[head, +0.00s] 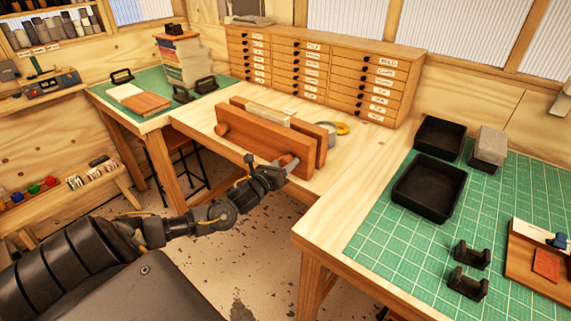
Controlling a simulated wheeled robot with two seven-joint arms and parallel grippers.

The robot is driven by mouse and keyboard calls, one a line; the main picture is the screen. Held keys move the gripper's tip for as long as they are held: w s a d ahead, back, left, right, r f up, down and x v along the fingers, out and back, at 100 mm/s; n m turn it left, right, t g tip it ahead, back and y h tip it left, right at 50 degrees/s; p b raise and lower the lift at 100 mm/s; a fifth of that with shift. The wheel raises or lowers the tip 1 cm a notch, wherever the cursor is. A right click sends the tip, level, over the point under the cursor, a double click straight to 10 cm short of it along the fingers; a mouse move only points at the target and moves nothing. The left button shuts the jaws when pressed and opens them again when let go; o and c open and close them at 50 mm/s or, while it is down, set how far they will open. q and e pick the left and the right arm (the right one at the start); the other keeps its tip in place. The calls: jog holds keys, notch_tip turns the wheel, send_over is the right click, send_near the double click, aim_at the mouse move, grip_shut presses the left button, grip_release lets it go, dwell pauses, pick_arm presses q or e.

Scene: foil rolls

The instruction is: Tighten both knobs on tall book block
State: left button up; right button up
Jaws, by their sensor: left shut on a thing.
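A wooden press with two upright reddish-brown boards (253,135) stands on the middle table. A pale book block (268,115) sits between its boards, with its top edge showing. The press has a left knob (222,129) and a right knob (289,161) on its front board. My left gripper (284,169) is shut on the right knob, and its fingers partly hide the knob. Nothing is at the left knob. How tight either knob is cannot be told. My right gripper is not in view.
A tape roll (343,128) lies right of the press. A drawer cabinet (318,70) stands behind. Black trays (430,188) and black holders (468,283) are on the right green mat. A book stack (184,60) stands at the back left. The table between press and right mat is clear.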

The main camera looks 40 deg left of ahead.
pick_arm(q)
jog(key=o, duration=0.8)
jog(key=shift+s+d+f, duration=0.1)
jog(key=shift+f, duration=0.15)
jog(key=shift+o, duration=1)
jog(key=shift+r, duration=0.15)
jog(key=s+b, duration=0.2)
jog(key=s, duration=0.8)
jog(key=shift+s+d+b, duration=0.15)
jog(key=shift+s+b, duration=0.2)
jog(key=shift+s, duration=0.05)
